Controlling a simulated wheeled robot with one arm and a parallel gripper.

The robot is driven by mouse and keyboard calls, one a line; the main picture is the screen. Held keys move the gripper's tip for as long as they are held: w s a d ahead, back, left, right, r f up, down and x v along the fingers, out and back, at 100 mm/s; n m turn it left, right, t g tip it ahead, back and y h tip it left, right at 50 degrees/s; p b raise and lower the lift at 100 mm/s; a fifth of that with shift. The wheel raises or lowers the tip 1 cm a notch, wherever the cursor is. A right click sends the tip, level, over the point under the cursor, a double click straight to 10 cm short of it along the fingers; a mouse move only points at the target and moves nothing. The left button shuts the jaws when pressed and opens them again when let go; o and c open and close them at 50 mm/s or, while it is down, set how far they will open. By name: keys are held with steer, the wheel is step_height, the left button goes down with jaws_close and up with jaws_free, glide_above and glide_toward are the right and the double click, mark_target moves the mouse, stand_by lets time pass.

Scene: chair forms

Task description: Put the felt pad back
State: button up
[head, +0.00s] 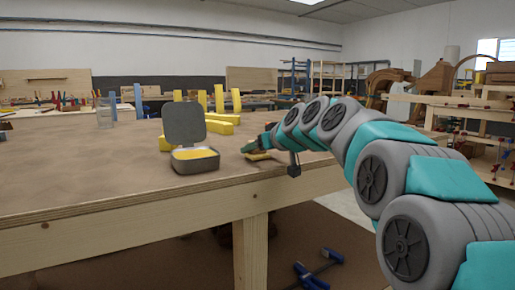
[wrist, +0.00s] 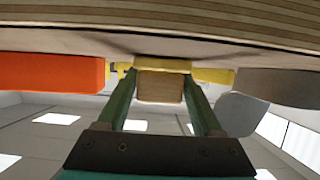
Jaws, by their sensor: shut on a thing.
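My gripper (head: 256,147) is low over the right part of the workbench, right of the tin. In the wrist view its green fingers (wrist: 162,92) are closed on a small tan, block-like piece (wrist: 160,87), which seems to be the felt pad. A pale yellowish edge (head: 259,156) shows under the gripper in the head view; I cannot tell whether it touches the bench. The grey tin (head: 196,167) stands on the bench with its lid (head: 184,122) upright and open. Something yellow (head: 194,153) fills its inside. The tin's grey side (wrist: 275,85) also shows in the wrist view.
The brown workbench top (head: 90,180) is clear at the left and front. Several yellow blocks (head: 219,127) stand and lie behind the tin. A clear glass (head: 104,112) is farther left. An orange block (wrist: 52,73) shows in the wrist view. Blue clamps (head: 310,276) lie on the floor.

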steer(key=shift+f, duration=0.15)
steer(key=o, duration=1.4)
steer(key=shift+c, duration=0.2)
steer(key=shift+s+d+r, duration=0.1)
steer(key=shift+s+r, duration=0.05)
steer(key=shift+r, duration=0.15)
steer(key=b+v, duration=0.1)
steer(key=v, duration=1)
steer(key=shift+s, duration=0.3)
steer(key=shift+d+r, duration=0.1)
steer(key=shift+d, duration=0.05)
